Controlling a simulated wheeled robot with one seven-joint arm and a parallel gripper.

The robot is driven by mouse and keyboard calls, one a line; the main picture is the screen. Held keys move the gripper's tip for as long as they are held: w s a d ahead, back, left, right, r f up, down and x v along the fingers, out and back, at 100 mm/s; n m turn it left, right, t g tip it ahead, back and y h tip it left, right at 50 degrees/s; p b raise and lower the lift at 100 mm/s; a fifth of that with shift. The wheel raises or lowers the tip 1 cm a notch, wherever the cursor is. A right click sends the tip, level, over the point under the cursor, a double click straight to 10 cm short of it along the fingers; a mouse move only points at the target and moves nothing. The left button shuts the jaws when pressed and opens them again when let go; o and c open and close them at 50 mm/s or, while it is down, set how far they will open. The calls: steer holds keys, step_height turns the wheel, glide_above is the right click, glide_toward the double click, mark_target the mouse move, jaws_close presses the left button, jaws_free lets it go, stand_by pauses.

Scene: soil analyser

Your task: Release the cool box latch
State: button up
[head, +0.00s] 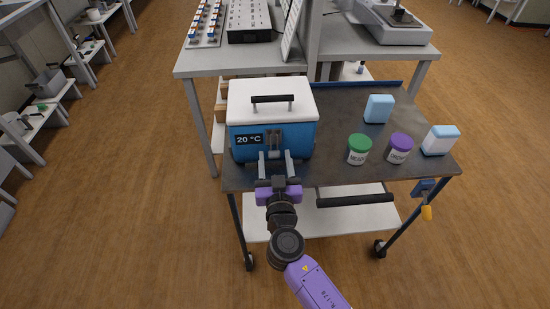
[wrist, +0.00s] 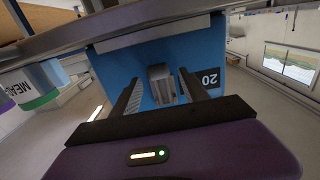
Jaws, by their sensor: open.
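The cool box (head: 301,139) is blue with a white lid and a dark handle, and stands at the left end of the cart top. Its lid looks closed. Its grey latch (head: 274,138) is on the front face, right of a "20 °C" display. In the wrist view the latch (wrist: 161,84) shows against the blue front (wrist: 125,65). My gripper (head: 275,157) is open in front of the latch, with one finger to each side of it. In the wrist view my gripper (wrist: 160,88) has the latch between its fingers; I cannot tell whether they touch it.
A green-lidded jar (head: 358,150), a purple-lidded jar (head: 399,148) and two blue-and-white blocks (head: 378,109) (head: 440,140) stand on the right of the cart top (head: 330,170). A bench (head: 190,62) stands behind. A dark handle bar (head: 355,199) runs along the cart's front.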

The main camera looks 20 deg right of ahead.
jaws_close()
stand_by(1.4)
